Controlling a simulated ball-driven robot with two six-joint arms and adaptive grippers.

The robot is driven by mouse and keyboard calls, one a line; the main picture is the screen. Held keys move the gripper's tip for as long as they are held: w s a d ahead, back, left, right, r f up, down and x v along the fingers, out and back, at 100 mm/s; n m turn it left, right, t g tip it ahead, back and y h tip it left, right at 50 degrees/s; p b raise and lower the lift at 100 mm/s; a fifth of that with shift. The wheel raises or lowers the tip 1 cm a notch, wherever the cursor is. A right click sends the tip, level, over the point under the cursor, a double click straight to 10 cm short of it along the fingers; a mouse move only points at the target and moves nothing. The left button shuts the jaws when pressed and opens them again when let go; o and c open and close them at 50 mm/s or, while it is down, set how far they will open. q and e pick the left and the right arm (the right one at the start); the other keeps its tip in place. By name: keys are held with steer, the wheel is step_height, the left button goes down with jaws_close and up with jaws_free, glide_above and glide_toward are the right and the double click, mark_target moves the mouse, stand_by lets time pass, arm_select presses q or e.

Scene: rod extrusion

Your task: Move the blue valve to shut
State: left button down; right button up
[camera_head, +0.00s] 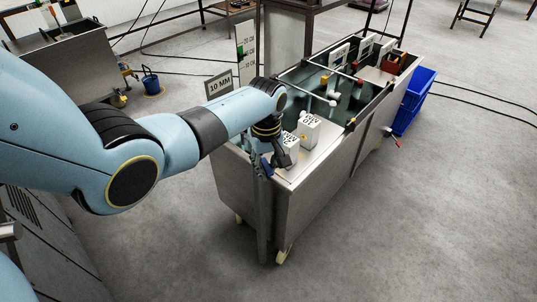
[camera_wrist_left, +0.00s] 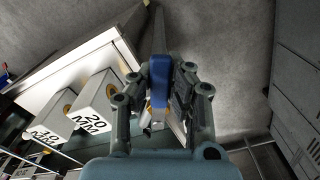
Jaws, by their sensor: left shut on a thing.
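The blue valve handle (camera_wrist_left: 160,82) sits between the two fingers of my left gripper (camera_wrist_left: 164,92) in the left wrist view, and the gripper is shut on it. In the head view a small part of the blue valve (camera_head: 266,168) shows at the near left corner of the metal tank, beside an upright pipe (camera_head: 262,215). My left gripper (camera_head: 277,158) reaches down to it there, and its dark fingers hide part of the valve. My right gripper is in neither view.
The metal tank (camera_head: 300,210) runs away to the right. A blue crate (camera_head: 413,98) stands beyond the tank. The floor right of it is mostly clear.

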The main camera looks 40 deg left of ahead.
arm_select(q)
steer(key=shift+s+a+m+p, duration=0.3)
steer(key=shift+m+p, duration=0.1)
steer(key=shift+m, duration=0.3)
steer(key=shift+s+a+m+p, duration=0.4)
steer(key=shift+m+p, duration=0.2)
steer(key=shift+m, duration=0.4)
steer(key=shift+s+a+m+p, duration=0.3)
steer(key=shift+a+m+p, duration=0.15)
steer(key=shift+m, duration=0.55)
